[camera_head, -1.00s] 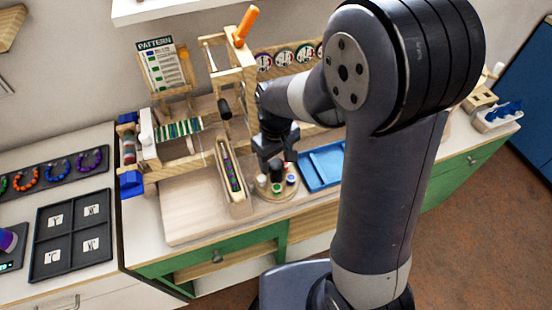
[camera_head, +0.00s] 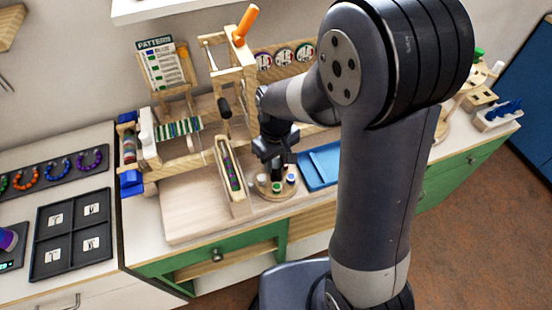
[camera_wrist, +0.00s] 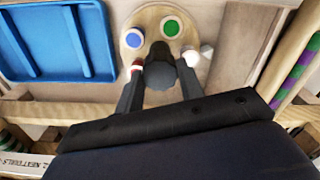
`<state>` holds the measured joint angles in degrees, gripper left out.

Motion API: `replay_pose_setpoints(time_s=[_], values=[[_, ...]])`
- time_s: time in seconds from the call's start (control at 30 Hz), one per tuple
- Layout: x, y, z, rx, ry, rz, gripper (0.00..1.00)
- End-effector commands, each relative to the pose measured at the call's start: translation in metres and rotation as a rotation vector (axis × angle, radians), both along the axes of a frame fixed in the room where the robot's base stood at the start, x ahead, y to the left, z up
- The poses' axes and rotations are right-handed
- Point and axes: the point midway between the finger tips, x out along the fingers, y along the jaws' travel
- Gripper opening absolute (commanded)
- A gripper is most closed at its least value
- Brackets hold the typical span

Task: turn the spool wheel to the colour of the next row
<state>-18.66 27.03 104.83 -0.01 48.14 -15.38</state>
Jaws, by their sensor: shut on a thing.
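The spool wheel (camera_head: 268,195) is a round wooden disc at the counter's front, right of the bead loom. It carries a green spool (camera_head: 277,187) at the front, a blue spool (camera_head: 291,179) to its right and a white spool (camera_head: 262,179) at left. In the wrist view, a red-and-white spool (camera_wrist: 136,66) sits beside one finger. My gripper (camera_wrist: 160,82) is shut on the wheel's dark centre knob (camera_wrist: 160,50), with a finger on each side. The pattern card (camera_head: 163,66) stands at the back left; its rows are too small to read surely.
A blue tray (camera_head: 319,184) lies right of the wheel. A long wooden bead holder (camera_head: 239,208) stands close on its left. The wooden loom frame (camera_head: 232,75) with an orange handle (camera_head: 246,22) rises behind. A bare board (camera_head: 190,212) lies further left.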

Motion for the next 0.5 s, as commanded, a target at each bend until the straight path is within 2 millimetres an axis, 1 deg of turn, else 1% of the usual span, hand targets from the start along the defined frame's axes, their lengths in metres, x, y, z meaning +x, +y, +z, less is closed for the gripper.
replay_pose_setpoints(time_s=[0.27, 0.5], values=[[0.0001, 0.0001, 0.0000, 0.000, 0.000, -0.035, 0.13], [0.0003, -0.0001, -0.0003, 0.000, 0.000, -0.169, 0.13]])
